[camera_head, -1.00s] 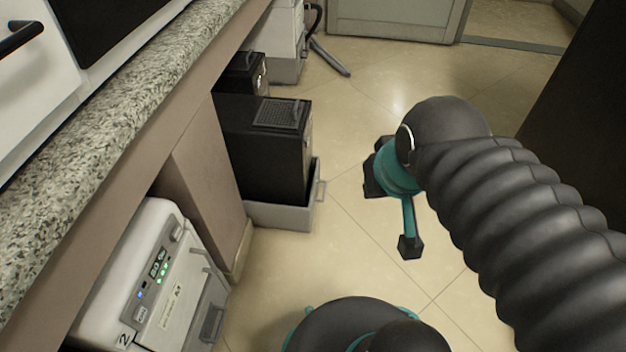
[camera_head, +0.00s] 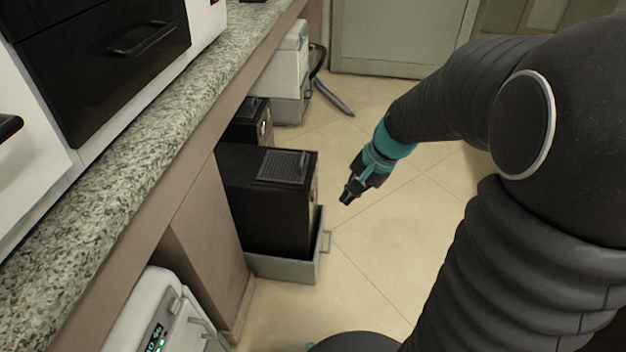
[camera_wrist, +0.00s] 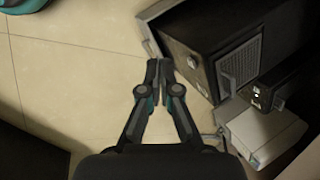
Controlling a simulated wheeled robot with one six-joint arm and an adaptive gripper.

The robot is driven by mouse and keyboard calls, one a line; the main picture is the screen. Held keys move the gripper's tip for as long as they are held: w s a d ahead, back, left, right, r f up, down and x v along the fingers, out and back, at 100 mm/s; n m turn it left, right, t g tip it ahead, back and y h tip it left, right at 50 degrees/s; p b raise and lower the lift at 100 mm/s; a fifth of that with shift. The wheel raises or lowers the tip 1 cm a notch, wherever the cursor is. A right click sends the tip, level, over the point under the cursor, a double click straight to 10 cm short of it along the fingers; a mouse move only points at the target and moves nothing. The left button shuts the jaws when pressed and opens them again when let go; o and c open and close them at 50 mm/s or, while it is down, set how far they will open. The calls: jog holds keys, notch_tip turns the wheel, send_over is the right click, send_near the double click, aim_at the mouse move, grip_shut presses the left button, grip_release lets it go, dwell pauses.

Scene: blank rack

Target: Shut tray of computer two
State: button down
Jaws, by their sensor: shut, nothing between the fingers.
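A black computer tower (camera_head: 262,205) with a vent panel on top stands in a grey tray (camera_head: 285,268) with a handle on the floor, jutting out from under the counter. I cannot read a number on it. A pale unit with green lights (camera_head: 160,325) is at the lower left, cut off by the frame edge; its label is not visible now. My gripper (camera_head: 347,196) is shut and empty, pointing down, to the right of the black tower and apart from it. In the wrist view its fingertips (camera_wrist: 158,68) are left of the tower (camera_wrist: 195,38), over the floor.
Another black unit (camera_head: 248,122) and a pale unit (camera_head: 282,75) with a dark hose stand farther back under the granite counter (camera_head: 140,110). A grey cabinet (camera_head: 395,35) closes the back. The floor right of the tray is clear.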

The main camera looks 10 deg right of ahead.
jog(key=w+d+f+m+y+p, duration=0.1)
jog(key=w+d+f+m+y, duration=0.2)
jog(key=f, duration=0.7)
jog(key=w+d+f+m+t, duration=0.1)
jog(key=w+d+f+m, duration=0.2)
jog(key=f+m, duration=0.5)
jog(key=w+d+f+m+y+p, duration=0.1)
jog(key=w+d+f+m+y, duration=0.15)
jog(key=f, duration=0.95)
jog(key=w+r+x, duration=0.1)
jog(key=x, duration=1.1)
jog(key=shift+w+a+f+h, duration=0.25)
jog(key=shift+w+a+h, duration=0.1)
jog(key=shift+a+h, duration=0.1)
